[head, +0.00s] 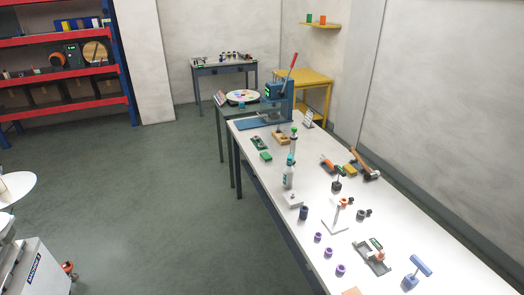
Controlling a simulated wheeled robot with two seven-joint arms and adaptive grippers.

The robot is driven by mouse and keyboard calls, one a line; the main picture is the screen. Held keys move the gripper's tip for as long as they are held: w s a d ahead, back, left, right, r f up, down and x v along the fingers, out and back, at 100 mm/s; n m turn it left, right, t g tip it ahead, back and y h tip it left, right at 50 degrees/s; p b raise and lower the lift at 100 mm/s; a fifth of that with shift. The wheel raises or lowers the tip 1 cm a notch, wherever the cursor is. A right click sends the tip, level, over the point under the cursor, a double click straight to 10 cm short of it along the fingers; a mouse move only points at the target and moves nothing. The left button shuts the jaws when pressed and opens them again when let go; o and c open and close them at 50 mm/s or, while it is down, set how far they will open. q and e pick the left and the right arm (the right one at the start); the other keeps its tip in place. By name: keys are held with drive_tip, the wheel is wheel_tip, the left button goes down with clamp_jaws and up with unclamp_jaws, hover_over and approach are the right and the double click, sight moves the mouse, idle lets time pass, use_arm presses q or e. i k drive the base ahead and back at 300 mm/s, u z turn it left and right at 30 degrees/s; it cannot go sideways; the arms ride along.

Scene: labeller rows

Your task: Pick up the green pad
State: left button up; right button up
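A small green block (265,156), which looks like the green pad, lies on the near-left edge area of the long white table (315,180). It sits just in front of a dark green and grey device (259,143) and left of a bottle with a teal cap (289,172). Neither of my grippers shows in the head view, so nothing is seen touching the green block.
A blue press with a red lever (275,98) stands at the table's far end. Purple cylinders (318,237), a grey fixture (372,258) and a blue T-handled tool (416,272) lie nearer. A hammer (365,165) lies right. The floor left of the table is clear.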

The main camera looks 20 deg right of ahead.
sight(264, 156)
drive_tip(key=i, duration=3.1)
drive_tip(key=z, duration=2.65)
drive_tip(key=i, duration=0.8)
drive_tip(key=u, duration=0.75)
